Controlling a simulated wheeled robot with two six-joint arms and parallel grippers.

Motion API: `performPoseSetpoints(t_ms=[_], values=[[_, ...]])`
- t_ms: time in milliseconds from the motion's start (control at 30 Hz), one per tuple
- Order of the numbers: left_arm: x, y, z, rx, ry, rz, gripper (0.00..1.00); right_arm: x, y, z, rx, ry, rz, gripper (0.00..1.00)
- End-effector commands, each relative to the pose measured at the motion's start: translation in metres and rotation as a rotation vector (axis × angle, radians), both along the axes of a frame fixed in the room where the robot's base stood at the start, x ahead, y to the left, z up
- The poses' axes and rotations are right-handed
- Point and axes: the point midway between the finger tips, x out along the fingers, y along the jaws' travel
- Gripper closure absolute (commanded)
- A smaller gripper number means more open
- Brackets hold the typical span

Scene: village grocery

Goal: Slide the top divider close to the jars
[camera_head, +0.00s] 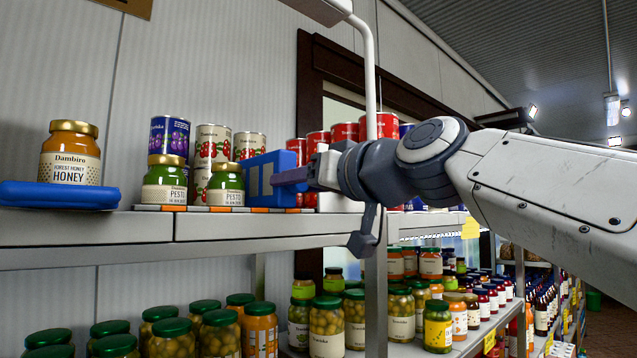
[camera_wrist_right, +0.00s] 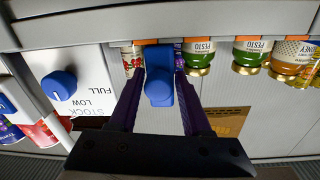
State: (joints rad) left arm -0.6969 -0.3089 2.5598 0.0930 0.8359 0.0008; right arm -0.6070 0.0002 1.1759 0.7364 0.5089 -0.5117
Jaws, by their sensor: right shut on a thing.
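The blue divider (camera_head: 256,180) stands on the top shelf, just right of the pesto jars in the head view. My right gripper (camera_head: 284,177) is shut on it, reaching in from the right. In the right wrist view, the blue divider's grip (camera_wrist_right: 159,88) sits between my dark fingers. Two green pesto jars with gold lids stand beside it, the nearer one (camera_head: 226,187) and another (camera_head: 165,182). In the wrist view the nearest pesto jar (camera_wrist_right: 198,58) is close to the divider, with a narrow gap showing cans behind. My left gripper is out of view.
Cans (camera_head: 212,145) stand behind the jars. A white stock sign (camera_wrist_right: 90,80) with a blue knob (camera_wrist_right: 60,85) is beside my gripper. Green-lidded jars (camera_head: 326,325) fill the shelf below.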

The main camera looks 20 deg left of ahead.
Motion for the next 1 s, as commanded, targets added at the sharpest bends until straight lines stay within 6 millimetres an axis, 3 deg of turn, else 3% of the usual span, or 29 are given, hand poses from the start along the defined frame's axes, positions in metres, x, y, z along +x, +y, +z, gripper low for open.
performPoseSetpoints(t_ms=[33, 67, 100, 467, 1000], values=[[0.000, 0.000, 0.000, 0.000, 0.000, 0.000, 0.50, -0.001, 0.001, -0.001, 0.002, 0.005, 0.004, 1.00], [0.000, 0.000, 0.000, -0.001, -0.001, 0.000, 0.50, -0.002, 0.002, -0.001, 0.001, 0.005, 0.005, 0.40], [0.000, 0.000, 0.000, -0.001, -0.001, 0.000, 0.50, -0.002, 0.002, -0.001, 0.001, 0.005, 0.006, 0.31], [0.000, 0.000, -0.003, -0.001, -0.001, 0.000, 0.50, -0.003, -0.001, -0.002, 0.000, 0.002, 0.005, 0.31], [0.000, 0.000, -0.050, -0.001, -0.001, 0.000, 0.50, -0.055, -0.076, -0.004, 0.000, 0.002, 0.000, 0.31]])
